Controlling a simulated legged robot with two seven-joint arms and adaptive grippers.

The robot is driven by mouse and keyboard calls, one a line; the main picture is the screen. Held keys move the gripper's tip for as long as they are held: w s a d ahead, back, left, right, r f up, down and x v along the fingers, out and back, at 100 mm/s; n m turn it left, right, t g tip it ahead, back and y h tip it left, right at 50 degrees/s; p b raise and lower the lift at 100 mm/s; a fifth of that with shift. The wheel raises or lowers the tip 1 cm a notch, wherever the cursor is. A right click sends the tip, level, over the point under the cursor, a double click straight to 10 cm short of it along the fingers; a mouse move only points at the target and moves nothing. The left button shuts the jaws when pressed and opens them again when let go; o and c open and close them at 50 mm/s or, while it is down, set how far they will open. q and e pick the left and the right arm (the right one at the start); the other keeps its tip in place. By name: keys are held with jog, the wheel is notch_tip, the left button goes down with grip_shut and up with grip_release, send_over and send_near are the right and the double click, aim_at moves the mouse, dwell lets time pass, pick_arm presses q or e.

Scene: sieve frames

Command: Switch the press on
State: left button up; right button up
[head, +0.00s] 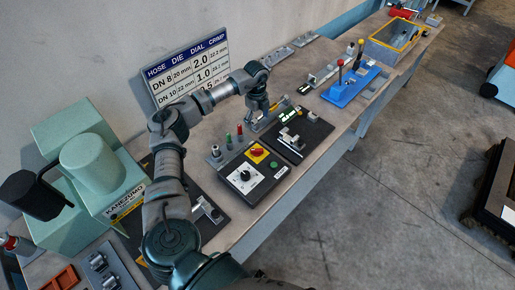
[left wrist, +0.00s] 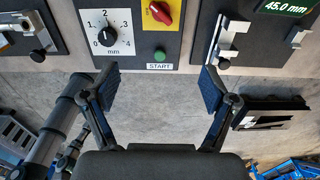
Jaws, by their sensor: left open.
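The control panel (head: 245,180) lies on the bench in the head view. It has a red rotary switch on a yellow plate (head: 257,152), a black-knobbed dial (head: 245,175) and a green button (head: 274,164). In the left wrist view the red switch (left wrist: 160,11) is at the top with its handle slanted; the dial (left wrist: 106,36) and green START button (left wrist: 159,55) also show. My left gripper (head: 257,112) is above the bench beyond the panel. In the left wrist view it (left wrist: 160,80) is open and empty, its fingertips apart from the switch. My right gripper is not in view.
A green machine (head: 98,165) stands at the left, partly behind my left arm. A dark plate with a gauge fixture (head: 298,138) lies right of the panel. Small upright pegs (head: 228,142) stand behind the panel. A blue fixture (head: 353,88) is farther along. The floor at the right is mostly clear.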

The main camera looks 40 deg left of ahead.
pick_arm(q)
notch_tip(320, 180, up, 12)
jog(key=a, duration=0.1)
jog(key=m+b, duration=0.8)
jog(key=b, duration=0.1)
send_near(257, 149)
jog(key=f+p, duration=0.1)
jog(key=f, duration=0.3)
jog(key=f+p, duration=0.1)
jog(key=f, duration=0.3)
jog(key=shift+s+d+f, duration=0.15)
jog(key=shift+d+f, duration=0.05)
jog(key=shift+f, duration=0.15)
jog(key=shift+a+f, duration=0.1)
jog(key=shift+f, duration=0.4)
jog(key=c, duration=1.2)
